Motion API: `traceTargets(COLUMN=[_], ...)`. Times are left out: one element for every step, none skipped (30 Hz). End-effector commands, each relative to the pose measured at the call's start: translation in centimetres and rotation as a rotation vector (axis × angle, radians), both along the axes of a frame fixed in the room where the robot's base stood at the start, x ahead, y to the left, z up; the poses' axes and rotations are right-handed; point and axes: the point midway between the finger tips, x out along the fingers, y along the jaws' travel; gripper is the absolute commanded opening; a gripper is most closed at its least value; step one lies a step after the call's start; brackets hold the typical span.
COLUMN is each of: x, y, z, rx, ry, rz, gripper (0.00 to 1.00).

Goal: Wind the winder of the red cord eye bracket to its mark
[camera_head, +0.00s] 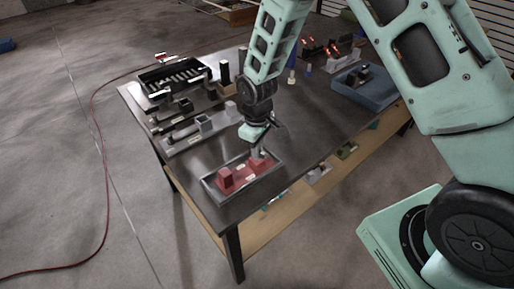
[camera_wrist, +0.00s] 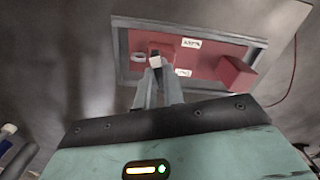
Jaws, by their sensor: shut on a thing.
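The red cord eye bracket (camera_head: 239,175) lies in a grey shallow tray (camera_head: 208,188) at the near corner of the table. In the wrist view the bracket (camera_wrist: 201,62) has a red block at each end and white labels between them. My gripper (camera_head: 256,152) points down at the bracket's right-hand block in the head view. In the wrist view my gripper (camera_wrist: 156,66) is shut on a small part at the bracket's left end, which seems to be the winder. The fingers hide most of the winder, and I cannot make out its mark.
A black rack (camera_head: 173,76), grey fixtures (camera_head: 203,122) and dark cylinders stand on the table's left and far side. A blue bin (camera_head: 365,88) is at the right. Bare table (camera_head: 310,110) lies right of the tray.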

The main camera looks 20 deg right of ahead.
Motion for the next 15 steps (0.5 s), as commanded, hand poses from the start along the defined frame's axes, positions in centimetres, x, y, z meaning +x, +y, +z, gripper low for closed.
traceTargets(x=[-0.12, -0.12, -0.12, -0.11, -0.11, -0.11, -0.11, -0.11, -0.11, -0.10, -0.10, -0.09, -0.09, -0.08, -0.07], y=[-0.06, -0.06, -0.06, -0.06, -0.06, -0.06, -0.07, -0.07, -0.07, -0.08, -0.07, -0.07, -0.07, -0.08, -0.07], z=[-0.02, -0.02, -0.02, -0.01, -0.01, -0.01, -0.01, -0.01, -0.01, -0.01, -0.01, -0.01, -0.01, -0.01, -0.01], rx=[-0.002, -0.002, -0.002, -0.002, -0.002, -0.002, -0.002, -0.002, -0.002, -0.001, -0.001, -0.001, -0.001, -0.001, -0.002], ry=[0.004, 0.004, 0.004, 0.004, 0.004, 0.004, 0.004, 0.004, 0.004, 0.003, 0.003, 0.003, 0.003, 0.003, 0.002], rz=[-0.004, -0.005, -0.006, -0.007, -0.007, -0.007, -0.007, -0.007, -0.007, -0.007, -0.006, -0.006, -0.006, -0.006, -0.006], gripper=[0.00, 0.00, 0.00, 0.00, 0.00, 0.00, 0.00, 0.00, 0.00, 0.00, 0.00, 0.00, 0.15, 0.23, 0.32])
